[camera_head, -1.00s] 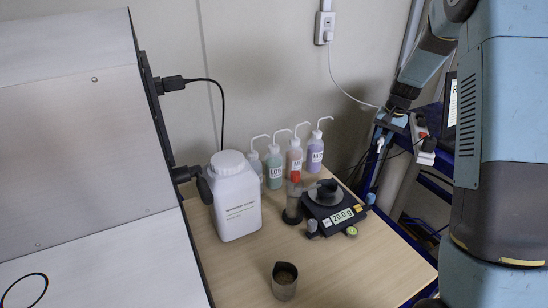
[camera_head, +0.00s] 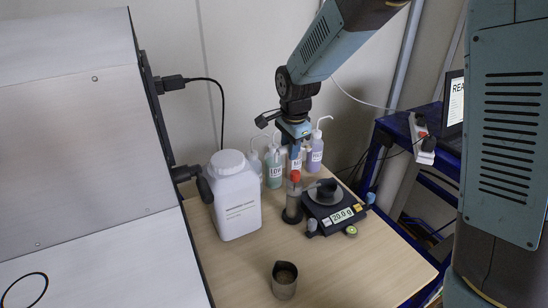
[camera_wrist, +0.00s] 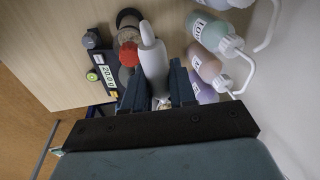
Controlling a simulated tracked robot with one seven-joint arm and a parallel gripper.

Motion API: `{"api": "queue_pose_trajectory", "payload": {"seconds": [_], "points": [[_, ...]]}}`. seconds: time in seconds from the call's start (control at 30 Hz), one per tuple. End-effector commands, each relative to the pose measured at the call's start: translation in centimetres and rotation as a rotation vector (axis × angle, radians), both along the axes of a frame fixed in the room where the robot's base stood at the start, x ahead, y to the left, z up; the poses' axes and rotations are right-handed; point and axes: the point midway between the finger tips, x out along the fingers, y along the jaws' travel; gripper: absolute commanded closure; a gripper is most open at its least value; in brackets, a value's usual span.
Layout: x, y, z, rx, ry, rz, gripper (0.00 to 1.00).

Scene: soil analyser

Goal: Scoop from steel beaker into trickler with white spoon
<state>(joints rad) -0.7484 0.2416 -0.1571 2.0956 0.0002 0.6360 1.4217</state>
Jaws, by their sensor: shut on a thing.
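The steel beaker (camera_head: 284,287) stands upright near the front of the table with dark material inside. The trickler (camera_head: 292,211) stands left of the black scale, beside a red part; it also shows in the wrist view (camera_wrist: 129,18). My gripper (camera_head: 293,140) is above the row of wash bottles, behind the trickler. In the wrist view my gripper (camera_wrist: 158,92) is shut on the white spoon (camera_wrist: 153,60), which extends from between the fingers beside the red part. The spoon is not clear in the head view, and I cannot tell what it carries.
A black scale (camera_head: 321,222) reading 20.0 g holds a dark cup (camera_head: 327,190). A large white bottle (camera_head: 236,203) stands left. Several wash bottles, including a purple one (camera_head: 315,155), line the wall. A grey machine (camera_head: 80,130) bounds the left. The front table is clear around the beaker.

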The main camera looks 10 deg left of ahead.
Motion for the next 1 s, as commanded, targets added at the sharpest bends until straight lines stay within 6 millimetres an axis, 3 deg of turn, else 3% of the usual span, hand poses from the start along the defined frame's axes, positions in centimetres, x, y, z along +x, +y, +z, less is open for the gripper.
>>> {"api": "queue_pose_trajectory", "payload": {"seconds": [0.03, 0.2, 0.4, 1.0], "points": [[-1.4, 1.1, 0.3, 0.0, -0.003, -0.012, 1.0], [-4.4, 3.1, 0.7, -0.004, -0.009, -0.075, 1.0], [-6.3, 4.2, 1.0, -0.006, -0.01, -0.119, 1.0], [-6.4, 3.8, 0.6, 0.121, 0.096, -0.134, 1.0]]}}
